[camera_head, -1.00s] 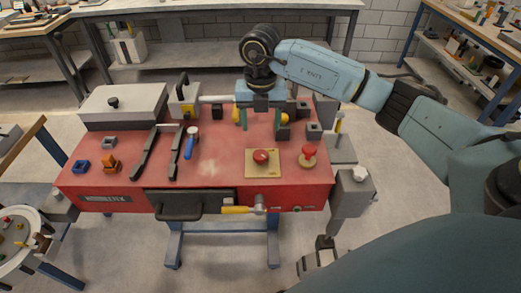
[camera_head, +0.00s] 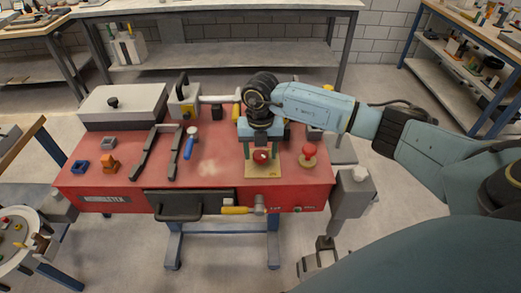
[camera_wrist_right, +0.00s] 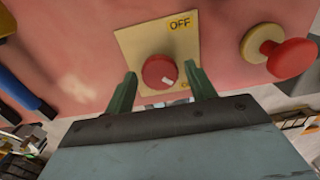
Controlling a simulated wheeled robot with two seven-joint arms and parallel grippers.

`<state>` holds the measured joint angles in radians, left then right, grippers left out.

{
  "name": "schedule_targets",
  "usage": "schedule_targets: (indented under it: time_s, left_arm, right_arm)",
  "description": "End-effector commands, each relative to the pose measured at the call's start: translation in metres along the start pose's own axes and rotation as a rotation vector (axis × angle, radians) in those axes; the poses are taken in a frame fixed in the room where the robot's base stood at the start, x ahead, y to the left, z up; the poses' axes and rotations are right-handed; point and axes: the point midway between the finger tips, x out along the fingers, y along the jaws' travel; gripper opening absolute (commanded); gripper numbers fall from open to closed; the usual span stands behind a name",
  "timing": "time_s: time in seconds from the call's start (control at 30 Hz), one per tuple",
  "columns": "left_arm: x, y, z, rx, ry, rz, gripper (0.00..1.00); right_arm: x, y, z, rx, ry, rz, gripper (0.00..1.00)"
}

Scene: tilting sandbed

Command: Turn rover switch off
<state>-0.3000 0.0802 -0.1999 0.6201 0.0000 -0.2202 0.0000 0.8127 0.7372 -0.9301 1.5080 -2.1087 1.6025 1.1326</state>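The rover switch is a round red knob (camera_head: 262,157) on a square yellow plate (camera_head: 263,174) on the red bench top. In the right wrist view the knob (camera_wrist_right: 160,72) carries a short white mark towards its lower right. An OFF label (camera_wrist_right: 180,23) is at the plate's upper right; another label by the lower right is mostly hidden. My right gripper (camera_head: 261,149) is over the plate, open, with one green finger on each side of the knob. In the right wrist view the gripper (camera_wrist_right: 160,76) shows gaps between fingers and knob.
A red mushroom-shaped knob (camera_head: 309,150) on a tan base stands just right of the plate. A hammer (camera_head: 245,210) hangs at the bench's front edge. A blue-handled tool (camera_head: 190,146) and dark rails lie to the left. The surface between them and the plate is bare.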

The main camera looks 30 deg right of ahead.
Motion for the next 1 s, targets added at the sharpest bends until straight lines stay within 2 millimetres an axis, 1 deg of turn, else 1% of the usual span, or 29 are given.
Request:
schedule_targets:
  time_s: [0.03, 0.23, 0.27, 0.3, 0.47, 0.67, 0.87, 1.0]
  left_arm:
    - [0.0, 0.0, 0.0, 0.0, 0.0, 0.0, 0.36]
    - [0.0, 0.0, 0.0, 0.0, 0.0, 0.0, 0.36]
    - [0.0, 0.0, 0.0, 0.0, 0.0, 0.0, 0.36]
    - [0.0, 0.0, 0.0, 0.0, 0.001, 0.0, 0.36]
    - [0.0, 0.0, 0.0, 0.0, 0.001, 0.0, 0.36]
    - [0.002, 0.0, 0.0, 0.0, 0.001, 0.0, 0.36]
    - [0.006, 0.0, 0.0, 0.0, 0.001, 0.0, 0.36]
    - [0.01, 0.0, 0.001, 0.0, 0.001, 0.0, 0.36]
  right_arm:
    - [0.0, 0.0, 0.0, 0.0, 0.0, 0.0, 0.48]
    - [0.0, 0.0, 0.0, 0.0, 0.0, 0.0, 0.22]
    - [-0.001, 0.0, 0.0, 0.0, 0.0, 0.0, 0.18]
    - [-0.001, 0.0, 0.0, 0.0, 0.0, 0.0, 0.17]
    - [-0.001, 0.0, 0.0, -0.01, 0.0, 0.0, 0.17]
    - [-0.001, 0.0, 0.001, -0.072, -0.001, 0.001, 0.17]
    - [-0.001, 0.0, 0.001, -0.208, -0.002, 0.0, 0.17]
    - [0.0, 0.0, 0.001, -0.337, -0.002, 0.0, 0.17]
